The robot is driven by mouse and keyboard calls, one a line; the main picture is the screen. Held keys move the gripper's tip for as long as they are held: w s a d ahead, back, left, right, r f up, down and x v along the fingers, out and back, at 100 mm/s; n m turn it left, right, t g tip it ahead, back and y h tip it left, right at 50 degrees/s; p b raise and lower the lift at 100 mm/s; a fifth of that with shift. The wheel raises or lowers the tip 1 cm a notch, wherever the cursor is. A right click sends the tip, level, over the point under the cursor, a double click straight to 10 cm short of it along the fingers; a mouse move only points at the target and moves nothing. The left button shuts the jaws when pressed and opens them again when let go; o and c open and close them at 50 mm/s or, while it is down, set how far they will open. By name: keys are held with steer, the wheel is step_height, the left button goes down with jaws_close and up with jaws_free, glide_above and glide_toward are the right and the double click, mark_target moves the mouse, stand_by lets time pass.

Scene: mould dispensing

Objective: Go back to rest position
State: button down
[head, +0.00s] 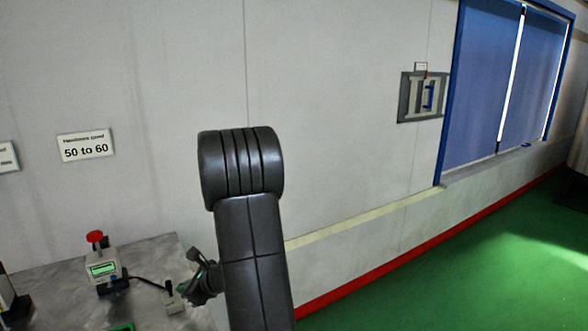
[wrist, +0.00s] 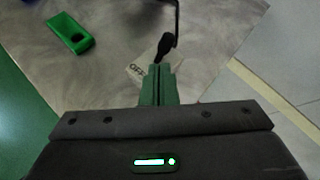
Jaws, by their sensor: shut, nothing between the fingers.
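My gripper (wrist: 158,85) shows in the wrist view with its two green fingers together and nothing between them. It is over the metal table (wrist: 110,65), with a dark lever-like part (wrist: 165,45) and a plate marked "OFF" just beyond the fingertips. I cannot tell whether the fingers touch the plate. In the head view my arm stands up in the middle and hides part of the scene. The gripper end (head: 203,280) shows there beside the arm, low over the table's right side, near a small switch plate (head: 172,300).
A control box (head: 103,266) with a red button and green display stands on the table, with a cable towards the switch plate. A green holder (wrist: 70,33) lies on the table. A sign (head: 86,146) reads "50 to 60". Green floor (head: 460,260) is open at right.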

steer(key=shift+s+d+f+t+y+b, duration=0.1)
steer(key=shift+s+f+t+y+b, duration=0.15)
steer(key=shift+f+b, duration=0.65)
steer(key=shift+s+f+t+y+b, duration=0.15)
steer(key=shift+s+f+b, duration=0.1)
steer(key=shift+b, duration=1.2)
steer(key=shift+s+d+f, duration=0.1)
steer(key=shift+s+d, duration=0.05)
steer(key=shift+d, duration=0.45)
steer(key=shift+s+d, duration=0.1)
steer(key=shift+d, duration=0.5)
